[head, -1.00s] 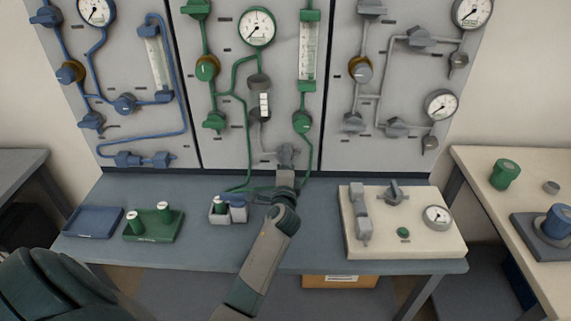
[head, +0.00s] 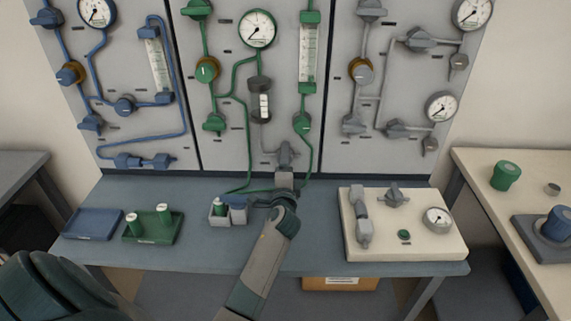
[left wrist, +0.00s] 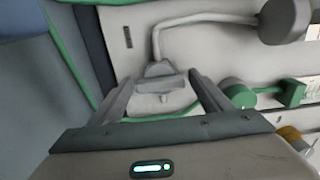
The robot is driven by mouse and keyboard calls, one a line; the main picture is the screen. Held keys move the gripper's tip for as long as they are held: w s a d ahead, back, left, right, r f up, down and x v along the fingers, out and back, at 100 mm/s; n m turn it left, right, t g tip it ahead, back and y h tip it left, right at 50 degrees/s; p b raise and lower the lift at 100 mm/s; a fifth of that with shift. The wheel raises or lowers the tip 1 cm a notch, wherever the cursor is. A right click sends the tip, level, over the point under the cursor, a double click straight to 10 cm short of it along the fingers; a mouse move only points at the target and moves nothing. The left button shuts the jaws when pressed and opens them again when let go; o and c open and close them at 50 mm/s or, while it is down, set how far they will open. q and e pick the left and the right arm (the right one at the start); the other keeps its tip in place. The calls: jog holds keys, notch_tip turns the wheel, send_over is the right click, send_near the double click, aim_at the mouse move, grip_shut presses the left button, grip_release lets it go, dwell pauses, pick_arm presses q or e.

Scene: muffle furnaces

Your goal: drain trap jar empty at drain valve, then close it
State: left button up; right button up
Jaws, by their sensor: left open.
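The trap jar (head: 261,101), a small clear vessel with dark grey end caps, hangs on the middle panel below the green-piped gauge. Its liquid level is too small to tell. A grey pipe runs from it down to the grey drain valve (head: 285,153) low on the panel. My left gripper (head: 285,178) is just below and in front of that valve. In the left wrist view my left gripper (left wrist: 162,92) is open, and the valve's grey handle (left wrist: 160,83) lies between and beyond its fingers. I cannot tell whether they touch it. My right gripper is not in view.
A grey holder (head: 229,216) with a green-capped vial stands left of my wrist. A green tray (head: 152,231) and a blue tray (head: 93,223) lie further left. A cream control box (head: 402,224) stands right. Green tubes hang close beside the valve.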

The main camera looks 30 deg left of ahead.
pick_arm(q)
jog(key=shift+s+d, duration=0.1)
jog(key=shift+s, duration=0.05)
jog(key=b+v, duration=0.2)
jog(key=v, duration=1.5)
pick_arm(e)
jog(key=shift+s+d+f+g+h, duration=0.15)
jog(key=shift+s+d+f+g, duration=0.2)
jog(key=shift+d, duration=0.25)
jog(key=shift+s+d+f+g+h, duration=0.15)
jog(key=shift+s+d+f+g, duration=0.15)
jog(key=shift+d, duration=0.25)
pick_arm(q)
jog(key=shift+s, duration=0.1)
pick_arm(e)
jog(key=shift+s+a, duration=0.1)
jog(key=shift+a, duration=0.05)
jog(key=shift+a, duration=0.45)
